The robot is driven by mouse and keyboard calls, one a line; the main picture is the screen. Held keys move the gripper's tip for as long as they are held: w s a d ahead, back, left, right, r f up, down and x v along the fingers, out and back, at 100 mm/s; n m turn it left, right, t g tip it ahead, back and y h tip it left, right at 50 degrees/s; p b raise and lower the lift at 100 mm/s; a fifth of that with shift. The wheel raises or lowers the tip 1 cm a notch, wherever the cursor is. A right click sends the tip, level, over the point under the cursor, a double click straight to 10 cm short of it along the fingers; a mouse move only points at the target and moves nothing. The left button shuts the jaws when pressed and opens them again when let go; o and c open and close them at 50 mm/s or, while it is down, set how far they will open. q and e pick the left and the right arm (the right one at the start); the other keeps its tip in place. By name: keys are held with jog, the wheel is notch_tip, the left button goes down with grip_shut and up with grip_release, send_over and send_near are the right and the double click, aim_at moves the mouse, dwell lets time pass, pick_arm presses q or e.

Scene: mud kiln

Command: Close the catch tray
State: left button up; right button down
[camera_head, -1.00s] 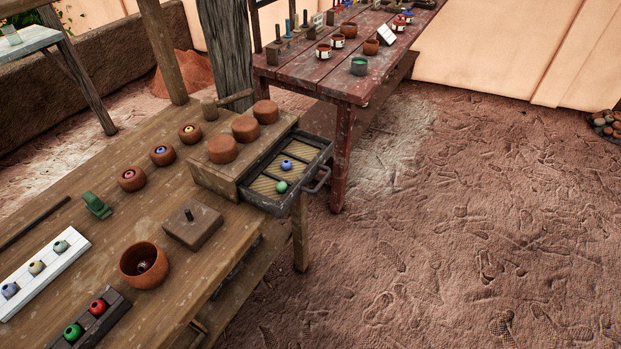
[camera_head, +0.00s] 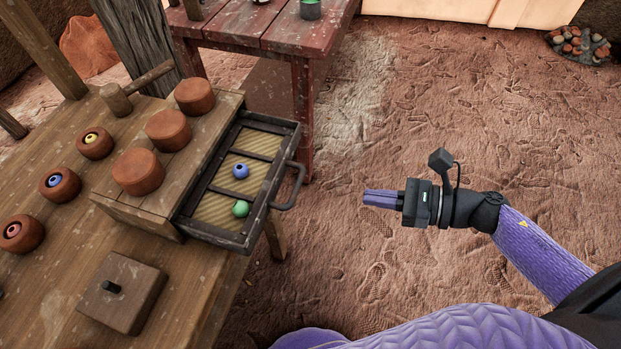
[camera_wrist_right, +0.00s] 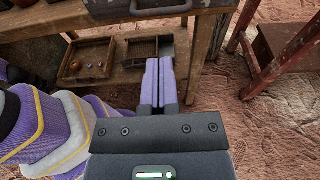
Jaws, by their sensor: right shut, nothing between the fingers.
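The catch tray (camera_head: 222,225) is a dark-framed drawer with a tan slatted floor, pulled out from the right side of a wooden box on the workbench. A blue bead (camera_head: 241,171) and a green bead (camera_head: 240,209) lie in it. Its handle (camera_head: 290,188) is a dark bar on the outer side. My right gripper (camera_head: 366,198) is shut and empty, to the right of the handle and apart from it, fingers pointing left. In the right wrist view the closed fingers (camera_wrist_right: 158,82) point toward the bench. My left gripper is not in view.
Three round clay pieces sit on the box (camera_head: 125,205), with a mallet (camera_head: 122,95) behind. Small clay cups with beads and a pegged wooden block (camera_head: 122,292) stand on the workbench (camera_head: 45,285). A red table (camera_head: 262,32) stands behind. The ground right of the tray is clear.

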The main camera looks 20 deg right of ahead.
jog(key=x, duration=1.1)
jog(key=shift+b, duration=0.4)
jog(key=shift+w, duration=0.2)
